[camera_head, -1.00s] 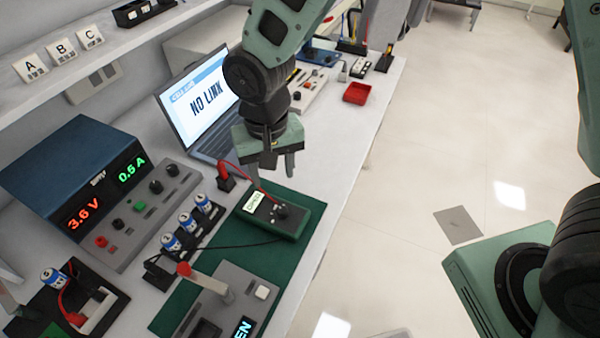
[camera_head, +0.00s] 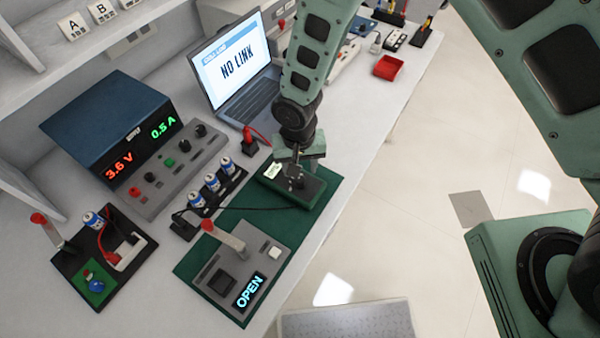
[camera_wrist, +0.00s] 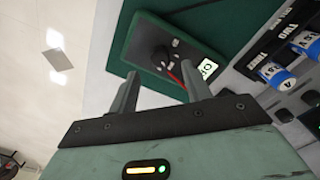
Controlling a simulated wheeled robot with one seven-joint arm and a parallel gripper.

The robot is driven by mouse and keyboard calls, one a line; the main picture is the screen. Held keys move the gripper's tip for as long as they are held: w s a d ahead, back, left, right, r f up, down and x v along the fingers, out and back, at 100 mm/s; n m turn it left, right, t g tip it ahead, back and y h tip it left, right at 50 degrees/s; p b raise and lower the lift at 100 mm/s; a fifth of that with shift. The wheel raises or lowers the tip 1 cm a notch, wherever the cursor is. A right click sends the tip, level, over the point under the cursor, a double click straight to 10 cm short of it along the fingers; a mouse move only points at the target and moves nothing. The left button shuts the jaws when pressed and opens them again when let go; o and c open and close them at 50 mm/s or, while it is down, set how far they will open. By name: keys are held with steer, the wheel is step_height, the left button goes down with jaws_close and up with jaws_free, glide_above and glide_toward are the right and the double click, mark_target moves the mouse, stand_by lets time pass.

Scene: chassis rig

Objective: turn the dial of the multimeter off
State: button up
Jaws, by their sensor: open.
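The multimeter (camera_head: 312,194) is a dark green box lying on the green mat (camera_head: 330,205), with a small pale screen (camera_head: 272,171) at its left end. In the head view my gripper (camera_head: 297,178) is over it and hides part of its face. In the wrist view the multimeter (camera_wrist: 185,48) lies beyond the fingertips, and its dark round dial (camera_wrist: 164,57) shows ahead of the gap between the two fingers. A red lead crosses beside the dial. My gripper (camera_wrist: 160,82) is open and empty. I cannot tell whether a finger touches the multimeter.
A grey unit reading OPEN (camera_head: 235,275) with a red-tipped lever stands in front. A battery holder (camera_head: 217,188) and a power supply (camera_head: 125,135) are left. A laptop (camera_head: 237,65) stands behind. The table's right edge is close to the mat.

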mark_target(300, 179)
steer(key=shift+f+p, duration=0.4)
steer(key=shift+f, duration=2.15)
steer(key=c, duration=1)
